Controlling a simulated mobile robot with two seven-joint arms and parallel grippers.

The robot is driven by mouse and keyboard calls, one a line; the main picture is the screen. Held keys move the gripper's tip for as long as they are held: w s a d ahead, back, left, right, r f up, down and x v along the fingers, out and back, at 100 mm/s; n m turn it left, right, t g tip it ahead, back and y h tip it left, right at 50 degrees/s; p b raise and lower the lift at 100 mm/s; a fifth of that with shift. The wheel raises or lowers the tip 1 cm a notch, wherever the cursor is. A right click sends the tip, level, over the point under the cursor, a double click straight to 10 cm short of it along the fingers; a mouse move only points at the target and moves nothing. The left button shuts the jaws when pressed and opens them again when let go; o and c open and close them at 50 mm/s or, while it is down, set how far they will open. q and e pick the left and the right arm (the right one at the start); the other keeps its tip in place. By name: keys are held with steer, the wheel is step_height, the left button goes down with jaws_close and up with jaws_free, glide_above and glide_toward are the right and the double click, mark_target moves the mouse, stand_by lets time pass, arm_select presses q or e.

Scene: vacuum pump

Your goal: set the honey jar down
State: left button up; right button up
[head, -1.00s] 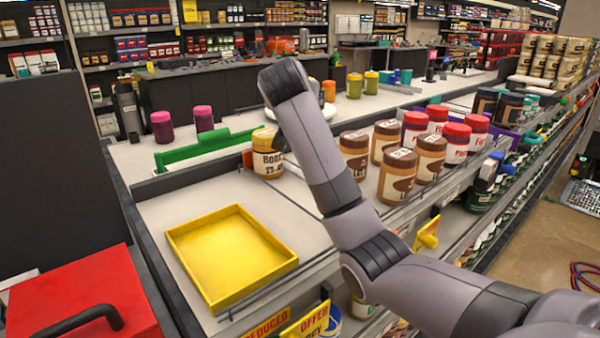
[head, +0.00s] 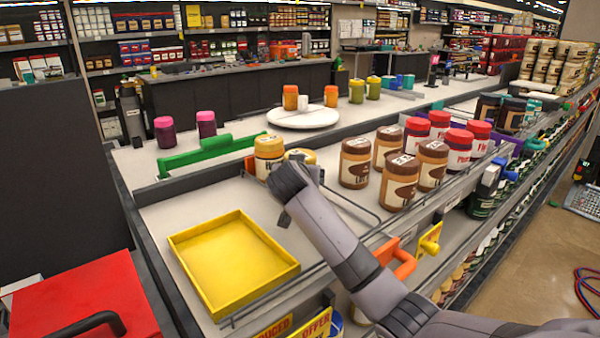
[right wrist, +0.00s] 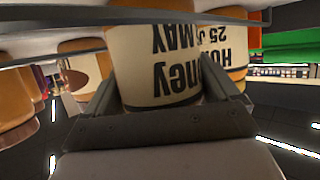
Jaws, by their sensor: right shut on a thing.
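The honey jar in my right gripper shows its yellow lid (head: 301,156) in the head view, behind my wrist. In the right wrist view its pale label (right wrist: 155,55) appears upside down between the fingers. My right gripper (right wrist: 160,98) is shut on it. A second honey jar (head: 268,156) stands on the shelf just left of the held one in the head view. It also shows behind the held jar in the right wrist view (right wrist: 229,60). My wrist hides the held jar's base, so I cannot tell whether it touches the shelf. My left gripper is not in view.
Brown-lidded jars (head: 355,163) stand close to the right, with red-lidded jars (head: 457,148) beyond. A yellow tray (head: 232,262) lies in front on the left. A green divider (head: 210,150) is behind. Bare shelf lies between tray and honey jars.

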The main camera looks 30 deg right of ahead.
steer(key=shift+r, duration=0.1)
steer(key=o, duration=1.2)
steer(key=shift+c, duration=0.2)
steer(key=shift+r, duration=0.15)
steer(key=shift+s+a, duration=0.25)
steer(key=v, duration=1.1)
steer(key=shift+s+b, duration=0.15)
steer(key=shift+b, duration=0.2)
steer(key=shift+r, duration=0.1)
steer(key=shift+a, duration=0.1)
